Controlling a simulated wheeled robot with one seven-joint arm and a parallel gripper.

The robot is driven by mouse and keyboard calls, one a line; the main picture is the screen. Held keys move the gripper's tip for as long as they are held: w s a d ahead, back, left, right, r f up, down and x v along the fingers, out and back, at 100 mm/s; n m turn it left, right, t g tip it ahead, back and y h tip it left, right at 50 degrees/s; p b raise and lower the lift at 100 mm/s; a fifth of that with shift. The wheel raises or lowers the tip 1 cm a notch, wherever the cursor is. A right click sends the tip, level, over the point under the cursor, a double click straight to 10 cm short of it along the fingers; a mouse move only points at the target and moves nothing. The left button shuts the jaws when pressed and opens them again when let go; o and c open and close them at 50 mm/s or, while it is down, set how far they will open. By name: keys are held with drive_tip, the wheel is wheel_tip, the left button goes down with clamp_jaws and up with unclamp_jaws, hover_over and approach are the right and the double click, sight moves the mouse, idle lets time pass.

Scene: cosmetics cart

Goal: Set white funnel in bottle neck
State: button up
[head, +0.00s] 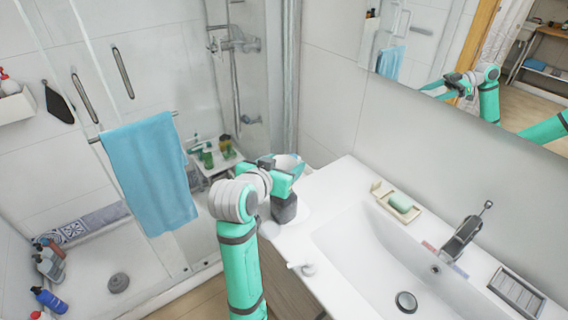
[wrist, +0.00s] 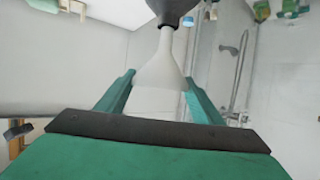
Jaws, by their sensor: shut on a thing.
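The white funnel (wrist: 160,85) is between the two teal fingers of my gripper (wrist: 160,95), which is shut on its wide cone. Its narrow stem points at the dark grey bottle (wrist: 173,9), at the top edge of the wrist view. The stem's tip meets or overlaps the bottle's neck; I cannot tell how far inside it is. In the head view, the funnel's pale rim (head: 288,162) shows at my gripper (head: 284,176), directly above the bottle (head: 284,209). The bottle stands upright on the white counter's left end; its neck is hidden by my gripper.
The basin (head: 385,265) and tap (head: 462,238) lie to the right, with a soap dish (head: 381,190) behind. A small white knob-like item (head: 307,269) is at the counter's front edge. The glass shower with a blue towel (head: 150,175) is left.

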drive_tip(key=shift+s+a+f, duration=0.1)
drive_tip(key=shift+s+f, duration=0.05)
drive_tip(key=shift+f, duration=0.5)
idle(0.5)
drive_tip(key=shift+w+f, duration=0.25)
drive_tip(key=shift+f, duration=0.3)
drive_tip(key=shift+f, duration=0.1)
drive_tip(key=shift+d, duration=0.2)
drive_tip(key=shift+s+a, duration=0.1)
drive_tip(key=shift+a, duration=0.15)
drive_tip(key=o, duration=1.1)
drive_tip(key=shift+s+d, duration=0.1)
